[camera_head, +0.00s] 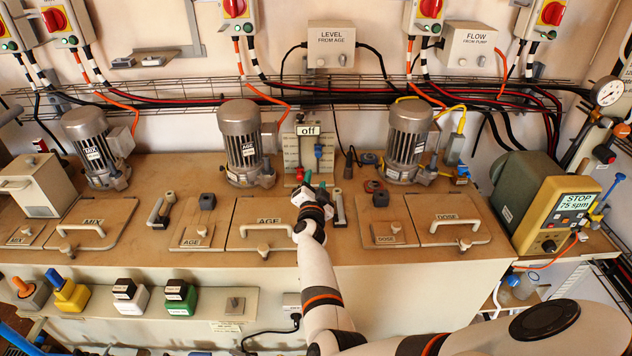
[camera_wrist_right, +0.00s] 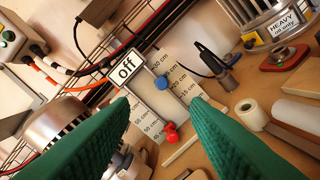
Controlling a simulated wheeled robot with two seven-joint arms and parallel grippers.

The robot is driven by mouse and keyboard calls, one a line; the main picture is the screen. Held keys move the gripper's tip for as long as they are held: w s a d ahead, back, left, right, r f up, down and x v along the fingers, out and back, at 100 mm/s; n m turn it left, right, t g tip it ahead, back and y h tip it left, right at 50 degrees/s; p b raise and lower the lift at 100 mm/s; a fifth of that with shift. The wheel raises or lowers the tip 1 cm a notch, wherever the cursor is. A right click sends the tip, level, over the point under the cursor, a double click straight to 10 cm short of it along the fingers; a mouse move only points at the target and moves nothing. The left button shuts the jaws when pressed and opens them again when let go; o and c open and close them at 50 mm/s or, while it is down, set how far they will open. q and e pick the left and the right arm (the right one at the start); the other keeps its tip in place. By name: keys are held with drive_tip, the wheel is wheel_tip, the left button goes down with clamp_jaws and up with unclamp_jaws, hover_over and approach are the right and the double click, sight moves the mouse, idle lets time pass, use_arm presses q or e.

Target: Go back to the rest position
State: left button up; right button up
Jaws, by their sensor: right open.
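My right arm reaches up from the lower right over the bench in the head view. Its gripper (camera_head: 314,187) is above the bench top, just in front of the level panel marked "off" (camera_head: 308,130). In the right wrist view the two green fingers (camera_wrist_right: 160,108) stand apart with nothing held between them. Beyond them is the same panel (camera_wrist_right: 126,68), with a blue knob (camera_wrist_right: 161,82) and a red knob (camera_wrist_right: 170,132) against centimetre scales. My left gripper is outside the head view.
Three motors stand along the back: MIX (camera_head: 92,145), AGE (camera_head: 243,143) and DOSE (camera_head: 408,138). Lids with raised handles, such as the AGE lid (camera_head: 268,232), cover the bench. A yellow pump unit (camera_head: 560,212) reading "STOP 75 spm" stands at right. Cables run along the wall.

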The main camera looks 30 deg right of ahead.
drive_tip(key=s+a+f+n+g+y, duration=0.25)
drive_tip(key=s+a+n+y, duration=0.35)
drive_tip(key=s, duration=0.3)
drive_tip(key=s+a+f+n+g+y, duration=0.1)
drive_tip(key=s+a+f+n+y, duration=0.4)
drive_tip(key=s+n, duration=0.35)
drive_tip(key=s+a+r+n+g, duration=0.15)
drive_tip(key=s+a+g, duration=0.25)
drive_tip(key=s, duration=0.8)
drive_tip(key=s+a+f+n+g, duration=0.15)
drive_tip(key=s+a+g, duration=0.25)
drive_tip(key=s, duration=0.8)
wheel_tip(320, 180, down, 26)
drive_tip(key=s, duration=0.2)
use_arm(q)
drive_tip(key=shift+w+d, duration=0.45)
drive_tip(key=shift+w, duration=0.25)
use_arm(e)
drive_tip(key=s+d+f+n+g, duration=0.1)
drive_tip(key=s+d+f+g, duration=0.1)
drive_tip(key=s+f, duration=1.2)
drive_tip(key=shift+s+d+f, duration=0.25)
drive_tip(key=shift+s+d, duration=0.1)
drive_tip(key=shift+s, duration=0.6)
